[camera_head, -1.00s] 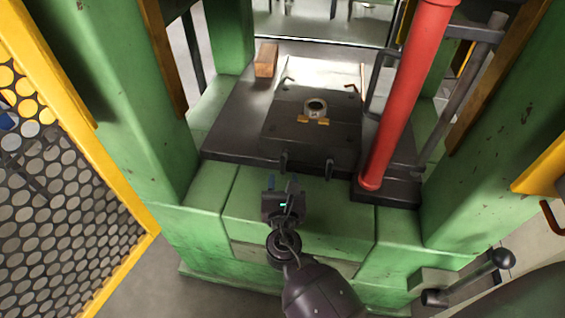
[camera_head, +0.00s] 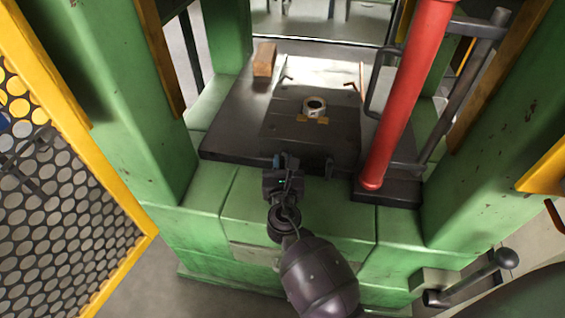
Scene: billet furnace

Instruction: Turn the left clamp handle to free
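A dark die plate (camera_head: 335,135) lies on the press bed, with a pale ring (camera_head: 314,106) on it. One dark front clamp handle (camera_head: 329,170) shows at the plate's front edge, right of my gripper. The left front clamp handle is hidden behind my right gripper (camera_head: 284,161), which is at the plate's front edge, right where that handle is. I cannot tell whether the fingers touch or enclose it. My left gripper is out of view.
A red column (camera_head: 405,100) rises at the right of the bed. A wooden block (camera_head: 264,60) lies at the back left. Green press posts stand on both sides, and a yellow mesh guard (camera_head: 70,200) is at the left. A lever (camera_head: 480,275) is at lower right.

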